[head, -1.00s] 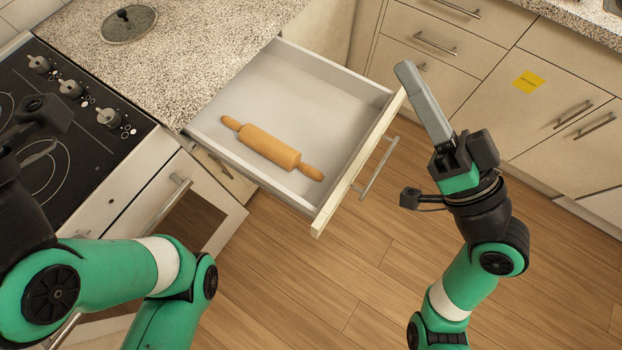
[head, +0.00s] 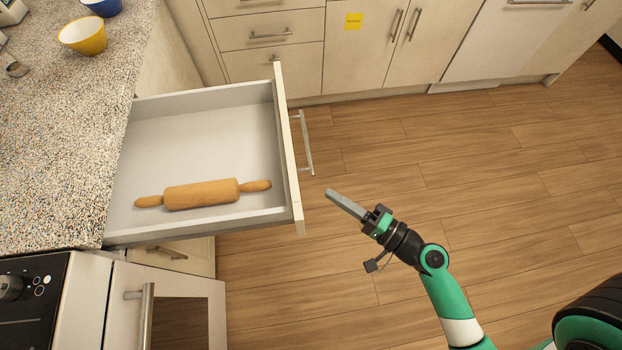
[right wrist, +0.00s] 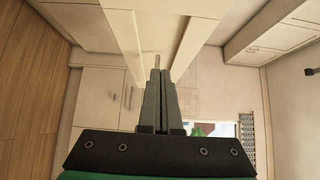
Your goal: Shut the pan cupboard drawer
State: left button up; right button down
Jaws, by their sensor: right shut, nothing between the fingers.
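The drawer (head: 255,215) is pulled well out from under the speckled counter. A wooden rolling pin (head: 202,194) lies in it near the side closest to the stove. Its cream front panel (head: 288,150) carries a metal bar handle (head: 307,143). My right gripper (head: 330,193) is shut and empty. In the head view it is to the right of the front panel, beyond the handle's lower end, apart from the panel. In the right wrist view its closed fingers (right wrist: 157,75) point at cream panels. My left gripper is not in view.
The stove (head: 30,300) and an oven door with a handle (head: 147,310) are at lower left. A yellow bowl (head: 84,35) and a blue bowl (head: 103,6) stand on the counter (head: 60,130). Cupboards (head: 365,65) line the back. Wooden floor (head: 480,180) is open to the right.

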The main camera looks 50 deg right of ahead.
jog(key=w+a, duration=0.1)
jog(key=w, duration=0.6)
jog(key=shift+p, duration=0.45)
jog(key=shift+a, duration=0.1)
